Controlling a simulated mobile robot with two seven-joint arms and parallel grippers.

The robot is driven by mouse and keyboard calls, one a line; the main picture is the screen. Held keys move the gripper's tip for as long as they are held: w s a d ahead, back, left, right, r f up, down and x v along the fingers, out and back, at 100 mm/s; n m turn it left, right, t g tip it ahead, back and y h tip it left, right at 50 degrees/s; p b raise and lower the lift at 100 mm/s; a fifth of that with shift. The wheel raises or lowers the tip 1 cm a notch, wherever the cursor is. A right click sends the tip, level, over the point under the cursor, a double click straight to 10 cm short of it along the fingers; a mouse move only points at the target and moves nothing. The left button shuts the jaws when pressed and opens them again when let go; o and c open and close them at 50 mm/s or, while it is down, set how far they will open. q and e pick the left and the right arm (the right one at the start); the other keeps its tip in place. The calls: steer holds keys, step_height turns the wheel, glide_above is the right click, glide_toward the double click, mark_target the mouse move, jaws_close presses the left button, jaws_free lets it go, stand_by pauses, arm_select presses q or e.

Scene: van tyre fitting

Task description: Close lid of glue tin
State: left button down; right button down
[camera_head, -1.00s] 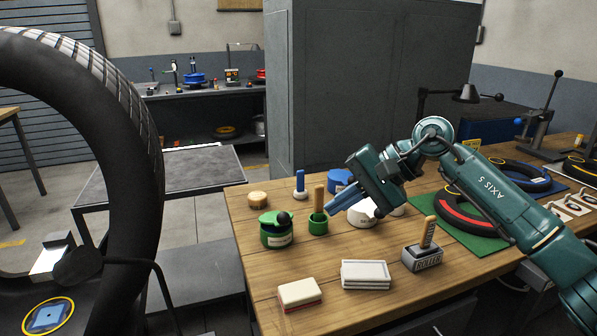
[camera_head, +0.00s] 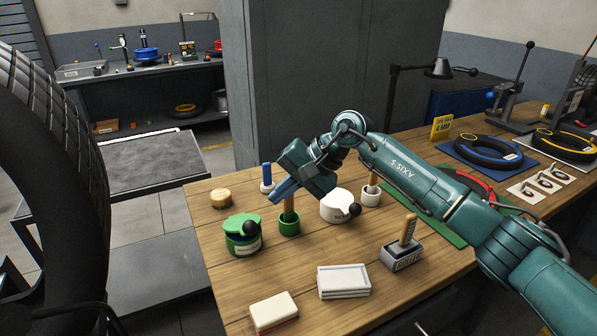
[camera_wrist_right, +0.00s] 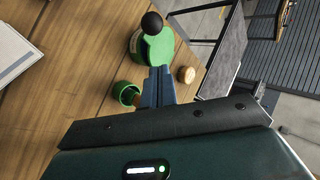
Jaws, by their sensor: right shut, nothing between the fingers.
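A green tin (camera_head: 243,243) with a pale label stands near the table's left edge. Its green lid (camera_head: 236,224) with a black knob sits raised and tilted over the rim, with a dark gap below it. The wrist view shows the lid (camera_wrist_right: 160,48) and its black knob beyond my fingers. My right gripper (camera_head: 272,197) is shut and empty, above and to the right of the tin, by the brush handle. It appears apart from the lid. In the wrist view its blue fingertips (camera_wrist_right: 159,70) point at the lid. My left gripper is out of view.
A green cup (camera_head: 289,226) with a wooden-handled brush stands right of the tin. A white tin (camera_head: 337,207) with a black knob is farther right. A wooden disc (camera_head: 220,197) lies behind.

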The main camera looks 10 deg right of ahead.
arm_select(q)
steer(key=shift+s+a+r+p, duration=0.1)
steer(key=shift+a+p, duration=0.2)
steer(key=shift+p, duration=0.35)
arm_select(e)
steer(key=s+a+f, duration=0.2)
steer(key=a, duration=0.1)
steer(key=shift+s+f, duration=0.1)
steer(key=shift+f, duration=0.1)
